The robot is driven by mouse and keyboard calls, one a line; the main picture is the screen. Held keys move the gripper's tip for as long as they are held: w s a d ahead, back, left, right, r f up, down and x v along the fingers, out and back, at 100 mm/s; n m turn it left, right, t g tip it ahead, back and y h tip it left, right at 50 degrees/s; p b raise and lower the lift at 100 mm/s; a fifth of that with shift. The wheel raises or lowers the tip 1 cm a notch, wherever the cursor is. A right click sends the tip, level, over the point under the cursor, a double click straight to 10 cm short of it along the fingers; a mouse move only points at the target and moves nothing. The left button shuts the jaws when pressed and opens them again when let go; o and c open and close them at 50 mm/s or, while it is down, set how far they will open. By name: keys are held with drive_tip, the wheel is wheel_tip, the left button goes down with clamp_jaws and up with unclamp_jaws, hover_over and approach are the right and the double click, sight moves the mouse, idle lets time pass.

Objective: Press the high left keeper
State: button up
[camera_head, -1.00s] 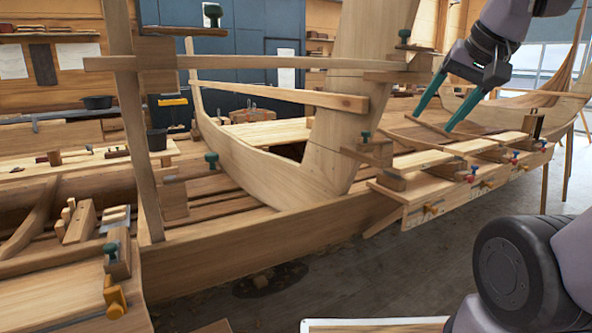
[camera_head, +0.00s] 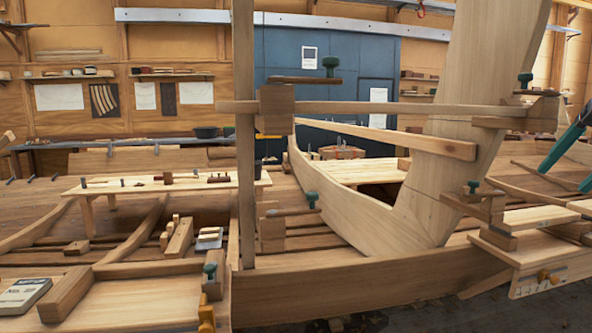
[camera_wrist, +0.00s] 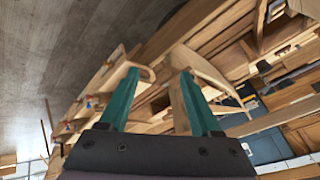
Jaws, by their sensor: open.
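The open fingers (camera_wrist: 160,75) also show in the wrist view, where I cannot make out the high left keeper.
The upright post (camera_head: 245,180) and the broad wooden stem (camera_head: 455,140) stand within the hull. A bench (camera_head: 140,182) with tools lies at left.

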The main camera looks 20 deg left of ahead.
drive_tip(key=shift+r, duration=0.1)
clamp_jaws()
drive_tip(key=s+a+r+m+t+y, duration=0.1)
drive_tip(key=s+a+r+m+y, duration=0.2)
drive_tip(key=a+r, duration=1.05)
drive_tip(key=s+a+r+m+y, duration=0.1)
drive_tip(key=s+a+r, duration=0.4)
drive_tip(key=s, duration=0.3)
drive_tip(key=s+a+r+m+y, duration=0.1)
drive_tip(key=s+a+r, duration=0.3)
drive_tip(key=s+a, duration=0.4)
drive_tip(key=shift+s+r+m, duration=0.4)
drive_tip(key=shift+s, duration=0.3)
